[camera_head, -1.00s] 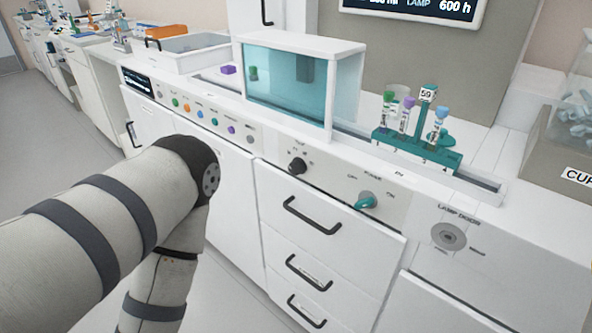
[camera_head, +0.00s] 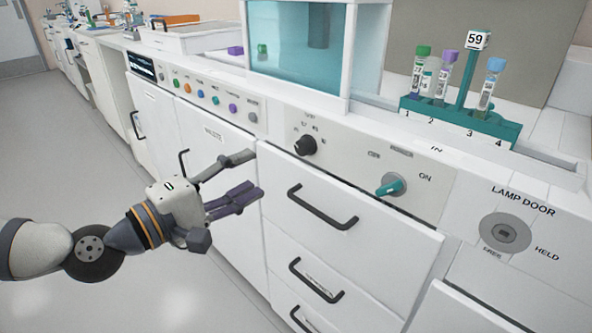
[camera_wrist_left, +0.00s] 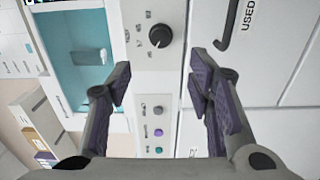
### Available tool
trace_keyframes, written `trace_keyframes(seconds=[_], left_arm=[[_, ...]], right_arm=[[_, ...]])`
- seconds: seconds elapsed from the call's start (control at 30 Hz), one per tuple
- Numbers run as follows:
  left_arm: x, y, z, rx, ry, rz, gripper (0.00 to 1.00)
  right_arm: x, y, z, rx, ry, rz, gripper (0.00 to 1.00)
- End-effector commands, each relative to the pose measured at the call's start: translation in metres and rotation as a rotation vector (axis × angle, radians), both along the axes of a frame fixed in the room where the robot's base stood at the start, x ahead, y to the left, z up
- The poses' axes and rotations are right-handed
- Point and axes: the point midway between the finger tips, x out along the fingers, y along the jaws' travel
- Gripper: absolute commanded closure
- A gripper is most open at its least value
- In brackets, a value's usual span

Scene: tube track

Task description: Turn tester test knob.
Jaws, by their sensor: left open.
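The black test knob (camera_head: 305,145) sits on the white front panel, with small marks around it. In the left wrist view the same black knob (camera_wrist_left: 160,36) lies ahead of the fingers, its pointer line turned toward the lower left. My left gripper (camera_head: 254,178) is open and empty, in front of the cabinet, left of and lower than the knob. In the left wrist view my left gripper (camera_wrist_left: 160,85) has its two fingers spread wide, with the knob beyond the tips and apart from them. My right gripper is out of view.
A teal-handled switch (camera_head: 390,187) and a lamp door lock (camera_head: 504,233) are right of the knob. Several coloured buttons (camera_head: 200,92) are to its left. A drawer handle (camera_head: 322,207) juts out below. A teal tube rack (camera_head: 460,120) stands on top.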

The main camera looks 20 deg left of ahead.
Motion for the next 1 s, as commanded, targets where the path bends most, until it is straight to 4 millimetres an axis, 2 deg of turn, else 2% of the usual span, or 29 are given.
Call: trace_keyframes(seconds=[0.3,0.43,0.6,0.83,0.87,1.0], left_arm=[[0.067,-0.032,0.001,0.003,0.0,-0.006,0.53],[0.091,-0.041,0.0,0.003,0.002,-0.004,0.53],[0.106,-0.046,0.0,0.001,0.003,-0.003,0.53],[0.107,-0.047,0.0,0.001,0.003,-0.003,0.53],[0.107,-0.047,0.0,0.001,0.003,-0.002,0.55],[0.107,-0.047,0.0,0.001,0.003,-0.003,0.87]], right_arm=[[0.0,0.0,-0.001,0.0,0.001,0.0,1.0],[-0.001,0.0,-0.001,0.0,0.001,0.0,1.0],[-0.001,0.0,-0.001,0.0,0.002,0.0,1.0],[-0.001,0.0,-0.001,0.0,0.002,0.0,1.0],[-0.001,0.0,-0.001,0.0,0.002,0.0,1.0],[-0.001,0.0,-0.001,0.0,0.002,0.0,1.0]])
